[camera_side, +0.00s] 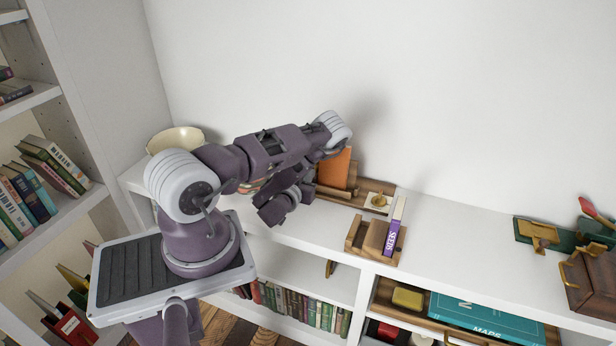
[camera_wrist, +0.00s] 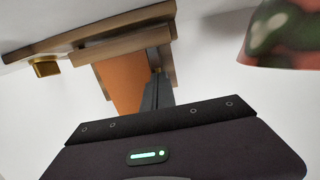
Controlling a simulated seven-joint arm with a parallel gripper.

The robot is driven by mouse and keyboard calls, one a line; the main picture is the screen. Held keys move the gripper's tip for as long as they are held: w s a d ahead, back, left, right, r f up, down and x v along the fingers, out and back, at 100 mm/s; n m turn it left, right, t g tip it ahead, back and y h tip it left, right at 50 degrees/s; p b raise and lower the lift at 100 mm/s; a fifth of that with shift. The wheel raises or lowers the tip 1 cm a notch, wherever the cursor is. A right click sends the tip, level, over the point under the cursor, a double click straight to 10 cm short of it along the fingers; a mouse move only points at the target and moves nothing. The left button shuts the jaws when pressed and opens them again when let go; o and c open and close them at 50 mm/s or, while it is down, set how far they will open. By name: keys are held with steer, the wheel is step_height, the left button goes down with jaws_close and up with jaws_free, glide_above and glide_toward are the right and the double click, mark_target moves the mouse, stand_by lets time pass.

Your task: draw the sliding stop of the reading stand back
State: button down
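The wooden reading stand (camera_side: 325,191) is on the white shelf top, partly hidden behind my arm in the side view. An orange book (camera_side: 335,168) leans on it. The wrist view shows the stand (camera_wrist: 120,42) and the orange book (camera_wrist: 122,82) tilted, with wooden ledges around the book. I cannot pick out the sliding stop with certainty. My gripper (camera_wrist: 157,80) shows in the wrist view as dark fingers close together, their tips beside the book near a wooden part. They look shut; I see nothing clearly held. My arm hides the fingertips in the side view.
A brass knob on a pale plate (camera_side: 378,201) is right of the book. A small wooden holder (camera_side: 359,238) with a purple book (camera_side: 394,228) stands in front. A patterned red-green object (camera_wrist: 285,35) is close by in the wrist view. A cream bowl (camera_side: 175,138) stands left.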

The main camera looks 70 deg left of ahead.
steer(key=shift+x, duration=0.75)
stand_by(0.3)
steer(key=shift+s+a+r, duration=0.15)
steer(key=shift+s+a, duration=0.35)
steer(key=shift+a, duration=0.15)
stand_by(0.3)
steer(key=v, duration=0.3)
steer(key=f+v, duration=0.1)
steer(key=v, duration=0.1)
steer(key=shift+s, duration=0.1)
stand_by(0.3)
